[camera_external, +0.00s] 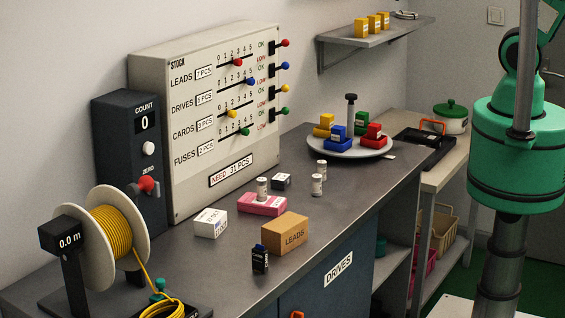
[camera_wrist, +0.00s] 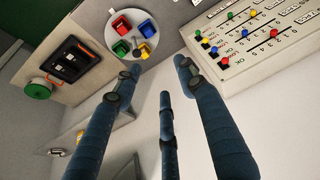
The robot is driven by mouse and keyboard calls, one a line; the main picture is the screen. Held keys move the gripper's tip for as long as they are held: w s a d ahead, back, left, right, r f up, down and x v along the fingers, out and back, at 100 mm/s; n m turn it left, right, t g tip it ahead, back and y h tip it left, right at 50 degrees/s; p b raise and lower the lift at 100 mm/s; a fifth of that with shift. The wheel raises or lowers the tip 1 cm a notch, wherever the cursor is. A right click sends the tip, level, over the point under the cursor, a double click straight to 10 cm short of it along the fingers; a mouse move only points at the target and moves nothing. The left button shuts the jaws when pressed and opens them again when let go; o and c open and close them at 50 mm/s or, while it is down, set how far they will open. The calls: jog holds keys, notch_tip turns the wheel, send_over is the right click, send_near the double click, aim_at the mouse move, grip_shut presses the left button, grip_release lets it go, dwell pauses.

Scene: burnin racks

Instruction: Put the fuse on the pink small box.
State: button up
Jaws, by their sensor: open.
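The pink small box (camera_external: 262,204) lies on the grey bench in the external view, between a white box and a brown carton. A small whitish cylinder (camera_external: 263,186), which looks like a fuse, appears to stand upright on its top. Two similar cylinders stand to the right, a nearer one (camera_external: 317,185) and a farther one (camera_external: 322,168). My gripper (camera_wrist: 153,80) shows in the wrist view with its dark blue fingers spread and nothing between them. It is outside the external view. The pink box and the cylinders are not visible in the wrist view.
The stock panel (camera_external: 211,120) stands behind. A round tray (camera_external: 348,147) with coloured bins and a cable reel (camera_external: 97,225) flank them.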

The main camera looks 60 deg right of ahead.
jog(key=s+d+m, duration=0.1)
jog(key=s+d, duration=0.2)
jog(key=s, duration=0.2)
jog(key=s+d+m+t, duration=0.1)
jog(key=s+d, duration=0.2)
jog(key=s, duration=0.3)
jog(key=shift+s+d+h, duration=0.15)
jog(key=shift+h, duration=0.15)
notch_tip(320, 180, down, 18)
jog(key=b, duration=1.7)
jog(key=shift+r+b, duration=0.2)
jog(key=shift+b, duration=0.15)
